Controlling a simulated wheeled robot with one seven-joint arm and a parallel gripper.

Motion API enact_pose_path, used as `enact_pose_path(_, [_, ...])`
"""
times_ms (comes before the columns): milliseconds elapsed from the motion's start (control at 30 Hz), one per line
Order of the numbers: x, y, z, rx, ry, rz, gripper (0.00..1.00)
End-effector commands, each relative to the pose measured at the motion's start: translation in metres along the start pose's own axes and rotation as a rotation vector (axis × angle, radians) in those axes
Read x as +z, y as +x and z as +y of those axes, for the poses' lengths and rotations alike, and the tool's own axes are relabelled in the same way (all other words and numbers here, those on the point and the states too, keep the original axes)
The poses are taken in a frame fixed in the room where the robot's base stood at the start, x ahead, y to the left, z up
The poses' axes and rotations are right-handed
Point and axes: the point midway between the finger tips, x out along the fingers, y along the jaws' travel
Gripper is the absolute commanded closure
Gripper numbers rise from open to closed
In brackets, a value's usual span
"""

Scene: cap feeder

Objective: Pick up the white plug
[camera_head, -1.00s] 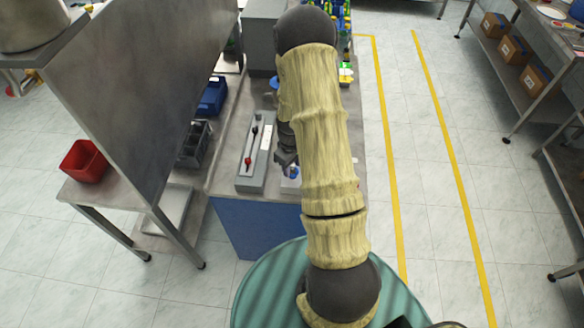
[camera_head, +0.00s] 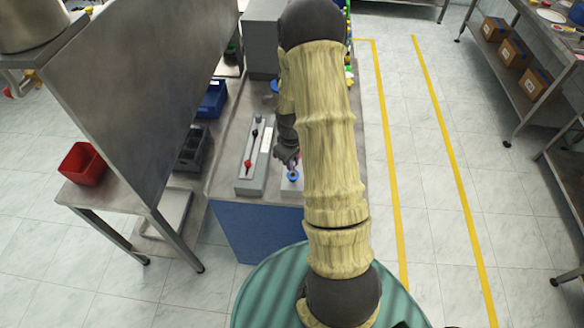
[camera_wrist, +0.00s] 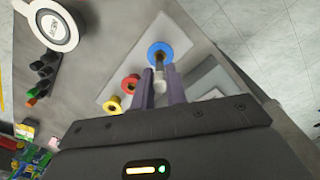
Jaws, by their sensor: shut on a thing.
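My gripper (camera_wrist: 160,82) shows in the wrist view with its two purple-grey fingers shut on the white plug (camera_wrist: 159,86). Only a small pale part of the plug shows between the fingers. A blue ring (camera_wrist: 160,53) lies just beyond the fingertips, on a pale plate (camera_wrist: 122,62). A red ring (camera_wrist: 130,82) and a yellow ring (camera_wrist: 113,104) are in line to the left. In the head view my gripper (camera_head: 288,158) is just above the blue ring (camera_head: 293,175), partly hidden by my arm. The plug cannot be made out there.
A grey fixture with black and red knobs (camera_head: 244,183) stands left of my gripper on the bench. A grey bin (camera_head: 194,147) and a blue bin (camera_head: 212,99) are farther left, behind a metal panel (camera_head: 140,90). A red bin (camera_head: 84,163) sits on a side table.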

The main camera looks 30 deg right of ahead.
Motion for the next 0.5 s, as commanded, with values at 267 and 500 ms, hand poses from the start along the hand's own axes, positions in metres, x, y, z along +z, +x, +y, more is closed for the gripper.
enact_pose_path(267, [0.000, -0.045, 0.002, 0.003, 0.000, 0.004, 1.00])
enact_pose_path(500, [0.000, -0.065, 0.001, 0.001, -0.001, 0.001, 1.00])
